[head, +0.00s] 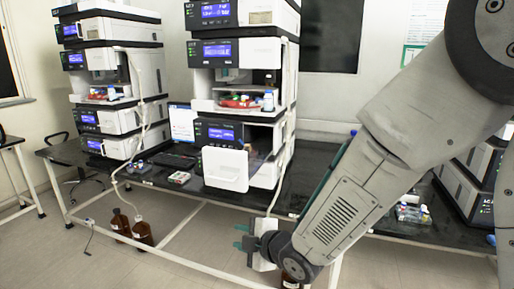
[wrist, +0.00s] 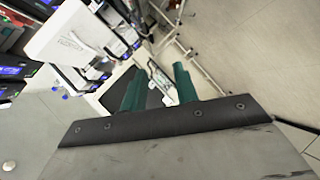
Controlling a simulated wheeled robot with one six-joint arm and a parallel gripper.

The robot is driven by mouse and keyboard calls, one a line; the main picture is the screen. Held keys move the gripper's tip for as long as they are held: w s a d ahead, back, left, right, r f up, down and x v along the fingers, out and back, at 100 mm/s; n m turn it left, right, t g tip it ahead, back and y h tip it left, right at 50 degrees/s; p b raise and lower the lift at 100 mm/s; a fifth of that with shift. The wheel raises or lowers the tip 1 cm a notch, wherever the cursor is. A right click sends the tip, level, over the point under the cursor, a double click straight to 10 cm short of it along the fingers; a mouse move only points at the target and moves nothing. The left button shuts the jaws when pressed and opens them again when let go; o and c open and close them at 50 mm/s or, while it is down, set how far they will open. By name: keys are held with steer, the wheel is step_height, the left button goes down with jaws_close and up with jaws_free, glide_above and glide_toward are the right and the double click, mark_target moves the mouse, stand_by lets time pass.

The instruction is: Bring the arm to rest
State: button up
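My gripper (head: 240,236) hangs at the end of my grey arm, in front of the dark bench and below the level of its top in the head view. Its two teal fingers stand apart. In the wrist view the fingers of my gripper (wrist: 157,80) also show apart, with no object clearly held between them; the background shows through the gap. My arm reaches down from the upper right of the head view and hides part of the bench.
Two column stacks stand on the dark bench (head: 140,176): the left stack (head: 118,63) and the middle stack (head: 240,48). A white front panel (head: 225,169) juts out from the middle stack. Brown bottles (head: 142,232) stand on the floor. Another stack (head: 468,190) is partly hidden at right.

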steer(key=s+d+m+g+h, duration=0.2)
steer(key=d+m+h, duration=0.1)
steer(key=d, duration=0.2)
steer(key=s+d+f+m+g+h, duration=0.1)
steer(key=s+d+m+h, duration=0.15)
steer(key=d+m, duration=0.2)
steer(key=s+d+m+g+h, duration=0.2)
steer(key=d+m, duration=0.1)
steer(key=d, duration=0.3)
steer(key=s+d+r+m+g+h, duration=0.1)
steer(key=s+d+r+m, duration=0.4)
steer(key=s, duration=0.5)
steer(key=s+d+r+m+g, duration=0.2)
steer(key=s+d+r+m, duration=0.4)
steer(key=s+d+r, duration=0.2)
steer(key=s+d, duration=0.2)
steer(key=shift+s+r+h, duration=0.35)
steer(key=shift+s, duration=0.05)
